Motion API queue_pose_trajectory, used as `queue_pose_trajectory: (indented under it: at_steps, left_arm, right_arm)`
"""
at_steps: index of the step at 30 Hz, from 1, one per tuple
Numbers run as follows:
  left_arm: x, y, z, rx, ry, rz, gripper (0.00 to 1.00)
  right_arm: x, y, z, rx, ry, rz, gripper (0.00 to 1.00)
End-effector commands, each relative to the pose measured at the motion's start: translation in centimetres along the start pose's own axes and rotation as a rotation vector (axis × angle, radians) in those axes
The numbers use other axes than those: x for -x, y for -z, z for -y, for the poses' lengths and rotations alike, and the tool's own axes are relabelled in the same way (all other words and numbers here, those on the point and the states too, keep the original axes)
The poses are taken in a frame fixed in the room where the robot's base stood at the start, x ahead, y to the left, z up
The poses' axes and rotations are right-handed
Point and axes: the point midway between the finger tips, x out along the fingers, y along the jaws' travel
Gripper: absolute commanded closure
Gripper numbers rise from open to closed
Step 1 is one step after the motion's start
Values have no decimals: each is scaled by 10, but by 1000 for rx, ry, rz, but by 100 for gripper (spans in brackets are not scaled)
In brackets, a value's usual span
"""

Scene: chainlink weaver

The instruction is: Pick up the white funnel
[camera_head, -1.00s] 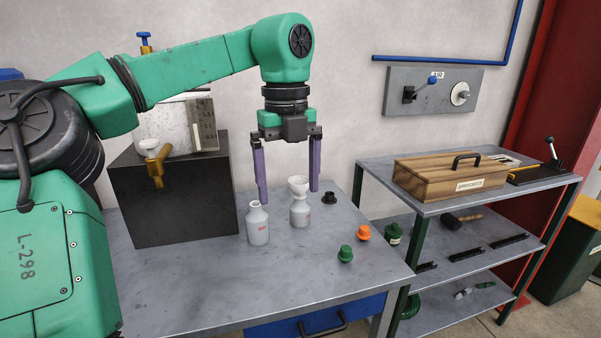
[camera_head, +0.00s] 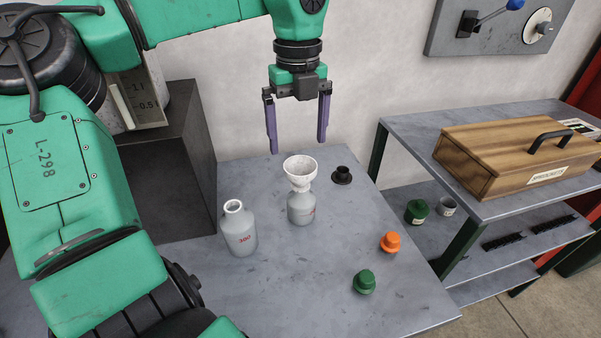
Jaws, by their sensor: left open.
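The white funnel (camera_head: 300,169) sits upright in the mouth of a grey-white bottle (camera_head: 301,207) on the metal table (camera_head: 320,290). Its wide cone opens upward, and its stem is hidden in the bottle neck. My left gripper (camera_head: 298,147) is open and empty, pointing down. Its two purple fingers are spread apart, and their tips appear above the funnel in the picture, apart from it. My right gripper is not in view.
A second, open bottle (camera_head: 239,230) stands to the left. A black cap (camera_head: 342,175), an orange cap (camera_head: 390,242) and a green cap (camera_head: 365,282) lie to the right. A dark block (camera_head: 170,165) stands at left; a shelf with a wooden box (camera_head: 510,160) is at right.

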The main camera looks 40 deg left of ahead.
Motion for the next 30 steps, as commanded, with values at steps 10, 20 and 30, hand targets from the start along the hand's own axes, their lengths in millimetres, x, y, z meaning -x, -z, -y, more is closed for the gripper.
queue_pose_trajectory:
  at_steps: [10, 20, 30]
  left_arm:
    - [-56, 2, 2, -1, -3, -5, 0]
    - [-74, 1, 2, 1, -1, 0, 4]
    - [-74, 1, 2, 1, -1, 0, 71]
  right_arm:
    - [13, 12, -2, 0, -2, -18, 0]
    - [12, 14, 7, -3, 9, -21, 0]
    - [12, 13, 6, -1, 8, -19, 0]
